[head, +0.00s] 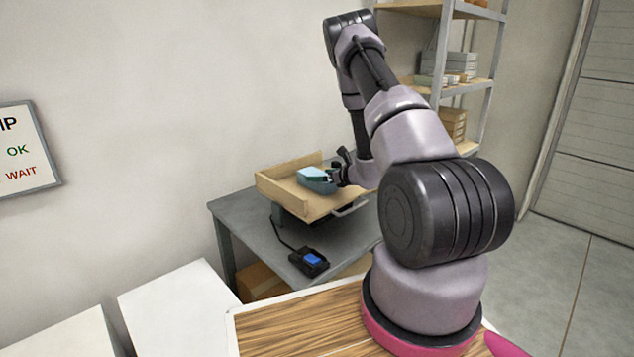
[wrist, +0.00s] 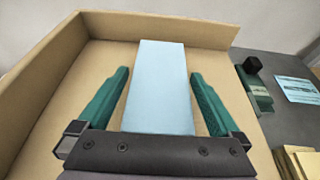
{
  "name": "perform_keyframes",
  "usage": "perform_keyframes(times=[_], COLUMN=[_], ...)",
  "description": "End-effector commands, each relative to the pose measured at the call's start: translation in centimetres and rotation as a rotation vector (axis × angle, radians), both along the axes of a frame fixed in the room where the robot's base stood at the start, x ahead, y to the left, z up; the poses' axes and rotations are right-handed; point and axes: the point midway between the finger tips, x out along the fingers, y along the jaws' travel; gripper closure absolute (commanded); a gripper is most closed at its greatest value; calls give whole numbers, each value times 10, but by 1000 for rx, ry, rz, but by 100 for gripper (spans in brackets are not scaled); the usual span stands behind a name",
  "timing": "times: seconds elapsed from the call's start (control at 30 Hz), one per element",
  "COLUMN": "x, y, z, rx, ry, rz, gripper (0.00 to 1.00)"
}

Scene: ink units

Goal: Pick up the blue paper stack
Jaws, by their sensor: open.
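The blue paper stack (wrist: 162,85) is a light blue block lying in a shallow wooden tray (wrist: 40,87). In the wrist view it lies between the two green fingers of my gripper (wrist: 160,88), with a gap on each side. My gripper is open. In the head view the blue stack (head: 313,174) shows in the tray (head: 284,197), with my gripper (head: 333,178) at its right side. My wrist hides part of the stack and the tray there.
The tray sits on a grey table (head: 236,216). A black device with a blue screen (head: 311,261) lies on the table's front part. In the wrist view a green and black device (wrist: 255,88), a blue-and-white card (wrist: 297,89) and cardboard pieces (wrist: 296,160) lie right of the tray. Shelves (head: 462,85) stand behind.

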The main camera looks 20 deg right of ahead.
Motion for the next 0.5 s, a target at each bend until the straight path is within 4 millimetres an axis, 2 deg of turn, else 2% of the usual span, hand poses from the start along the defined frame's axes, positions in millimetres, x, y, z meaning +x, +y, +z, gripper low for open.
perform_keyframes(times=[0.17,0.43,0.47,0.5], x=[19,22,22,22], y=[8,9,9,9], z=[-7,-8,-8,-8], rx=[-2,0,0,0], ry=[-1,1,0,0], rz=[1,0,0,0], gripper=[0,0,8,23])
